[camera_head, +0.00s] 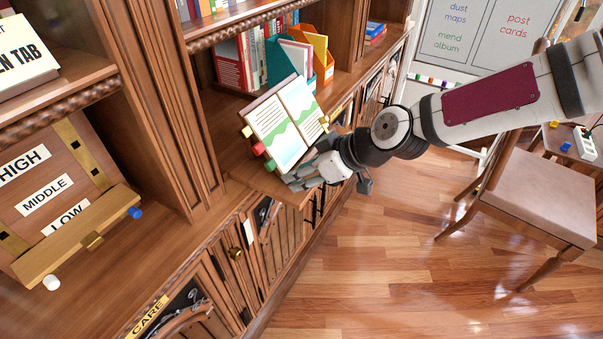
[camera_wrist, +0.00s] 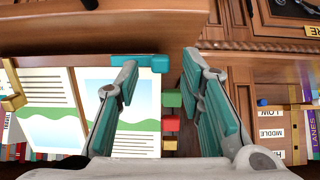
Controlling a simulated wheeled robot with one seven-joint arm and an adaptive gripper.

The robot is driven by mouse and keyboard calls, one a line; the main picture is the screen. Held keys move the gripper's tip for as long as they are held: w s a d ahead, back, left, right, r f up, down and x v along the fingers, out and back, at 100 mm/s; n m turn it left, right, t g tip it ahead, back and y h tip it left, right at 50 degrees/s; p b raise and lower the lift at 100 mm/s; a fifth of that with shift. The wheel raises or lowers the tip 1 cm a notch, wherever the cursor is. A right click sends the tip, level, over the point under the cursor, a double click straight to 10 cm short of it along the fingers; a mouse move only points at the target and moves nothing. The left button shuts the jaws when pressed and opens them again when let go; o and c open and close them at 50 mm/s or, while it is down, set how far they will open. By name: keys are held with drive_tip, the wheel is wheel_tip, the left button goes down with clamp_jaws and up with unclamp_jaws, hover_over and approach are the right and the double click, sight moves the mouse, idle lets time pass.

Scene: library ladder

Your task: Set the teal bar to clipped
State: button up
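An open book (camera_head: 283,122) with a green wave picture rests tilted on a stand on the shelf ledge. It also shows in the wrist view (camera_wrist: 50,95). The teal bar (camera_wrist: 140,61) lies along the book's edge there, its squared end between my fingertips. I cannot tell whether it is clipped. My gripper (camera_wrist: 159,66) is open, with one teal-padded finger over the page and the other beyond the side edge. Contact with the bar is unclear. In the head view, my gripper (camera_head: 296,181) is at the book's lower corner and the bar cannot be made out.
Red (camera_head: 258,149) and green (camera_head: 270,165) tabs stick out from the book's side, with yellow tabs nearby. A board marked HIGH, MIDDLE, LOW (camera_head: 60,178) is at left. A chair (camera_head: 540,195) stands right; the floor between is clear.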

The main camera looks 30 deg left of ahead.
drive_tip(key=shift+a+f, duration=0.2)
drive_tip(key=shift+a, duration=0.05)
drive_tip(key=shift+c, duration=0.2)
clamp_jaws()
